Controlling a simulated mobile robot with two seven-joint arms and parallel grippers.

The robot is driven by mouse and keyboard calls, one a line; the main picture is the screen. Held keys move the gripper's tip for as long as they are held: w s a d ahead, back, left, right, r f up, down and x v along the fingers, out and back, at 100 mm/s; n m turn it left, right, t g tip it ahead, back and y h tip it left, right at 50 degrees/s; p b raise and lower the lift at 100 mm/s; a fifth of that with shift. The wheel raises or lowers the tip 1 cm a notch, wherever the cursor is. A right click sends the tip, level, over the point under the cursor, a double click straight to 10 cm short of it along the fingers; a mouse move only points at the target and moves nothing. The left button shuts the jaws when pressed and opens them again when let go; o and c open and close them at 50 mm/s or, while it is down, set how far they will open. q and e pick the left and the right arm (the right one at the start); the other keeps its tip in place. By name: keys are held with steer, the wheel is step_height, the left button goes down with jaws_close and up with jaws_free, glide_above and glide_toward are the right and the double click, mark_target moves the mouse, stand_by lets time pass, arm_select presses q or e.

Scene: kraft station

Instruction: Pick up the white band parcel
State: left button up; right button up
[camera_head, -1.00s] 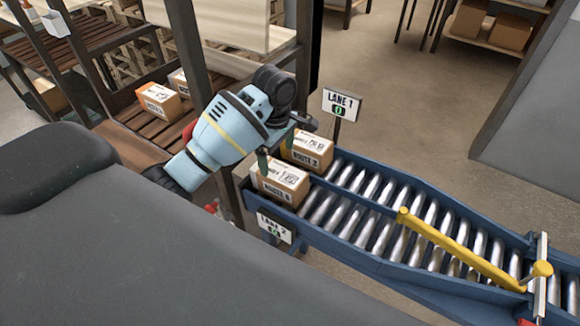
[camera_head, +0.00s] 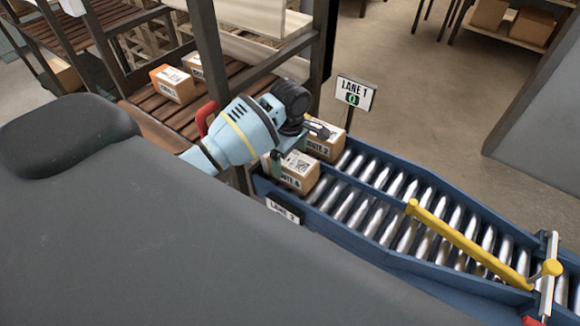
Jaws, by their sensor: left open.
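My left gripper (camera_head: 297,148) is open above the near end of the roller conveyor, over and partly in front of the parcels there. The cardboard parcel marked ROUTE 6 (camera_head: 296,183) sits in the near lane, just below the gripper. The ROUTE 2 parcel (camera_head: 326,149) sits in the far lane, partly hidden by the gripper. Whether a finger touches either parcel cannot be told. On the slatted wooden rack stand an orange-banded parcel (camera_head: 172,83) and another parcel (camera_head: 194,66) behind it. I cannot tell which parcel has the white band. My right gripper is out of view.
The blue-framed conveyor (camera_head: 375,256) runs to the lower right, with a yellow bar (camera_head: 465,243) across it. The LANE 1 sign (camera_head: 356,93) stands behind it and the LANE 2 sign (camera_head: 283,210) at its near side. A dark rack post (camera_head: 209,55) rises behind my arm.

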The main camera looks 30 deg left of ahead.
arm_select(q)
steer(key=shift+f, duration=0.6)
steer(key=shift+c, duration=0.4)
steer(key=c, duration=1.2)
steer(key=shift+r, duration=0.2)
steer(key=shift+r, duration=0.6)
step_height(320, 180, up, 2)
steer(key=shift+r, duration=0.1)
steer(key=s, duration=1)
steer(key=s+r, duration=0.1)
steer(key=s, duration=0.5)
steer(key=shift+r, duration=0.1)
